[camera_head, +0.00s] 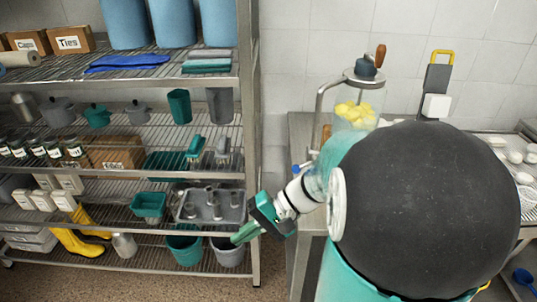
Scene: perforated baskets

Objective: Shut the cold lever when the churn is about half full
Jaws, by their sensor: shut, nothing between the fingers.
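The churn (354,112) is a clear jar with a dark lid and a wooden crank knob, standing on the metal counter behind my arm. Yellow lumps show inside it; its lower part is hidden by my arm, and I cannot make out a liquid level. A curved grey metal pipe (320,97) rises beside the churn and bends toward its top. No cold lever can be clearly picked out; a small blue spot shows beside my arm, but I cannot tell what it is. My gripper (239,236) is shut and empty, pointing down-left in front of the shelf, apart from the churn.
A wire shelf rack (120,173) fills the left, with bins, pots, jars and yellow boots (76,237). A grey bucket (228,254) stands behind my gripper. The metal counter (301,130) is partly hidden by my arm. A rack with white items (515,150) is at right.

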